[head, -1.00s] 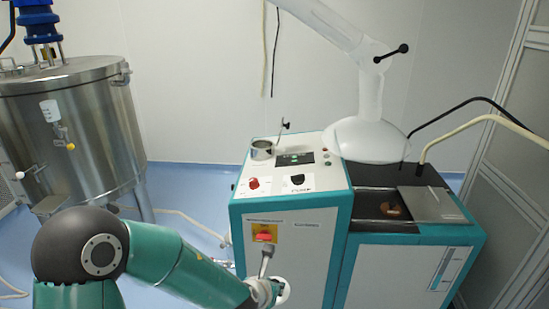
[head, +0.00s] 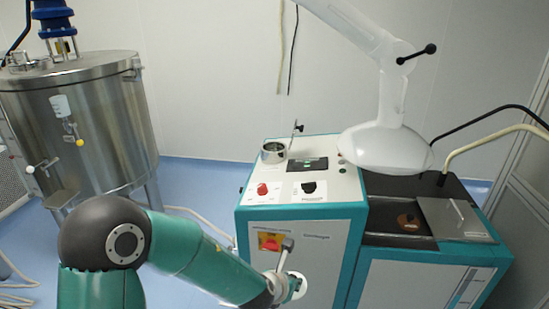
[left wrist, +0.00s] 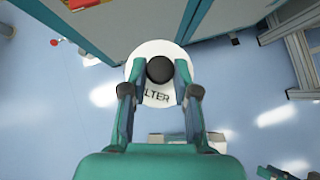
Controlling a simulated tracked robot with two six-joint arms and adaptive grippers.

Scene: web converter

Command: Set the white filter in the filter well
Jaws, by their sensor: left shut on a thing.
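The white filter (left wrist: 155,90) is a round disc with dark lettering and a black knob (left wrist: 160,69) on top. In the left wrist view my left gripper (left wrist: 159,80) is shut on that knob, with the disc above the blue floor. In the head view a white edge of the filter (head: 298,286) shows at the end of my left arm, in front of the teal and white machine. A dark recess (head: 385,239) in the machine's right top holds a copper-coloured round part (head: 408,222); I cannot tell whether this is the filter well. My right gripper is not in view.
A metal cover plate (head: 462,226) with a handle lies right of the recess. A white extraction hood (head: 385,150) hangs above it. The control top carries a red button (head: 262,188) and a metal cup (head: 273,153). A steel tank (head: 80,135) stands left.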

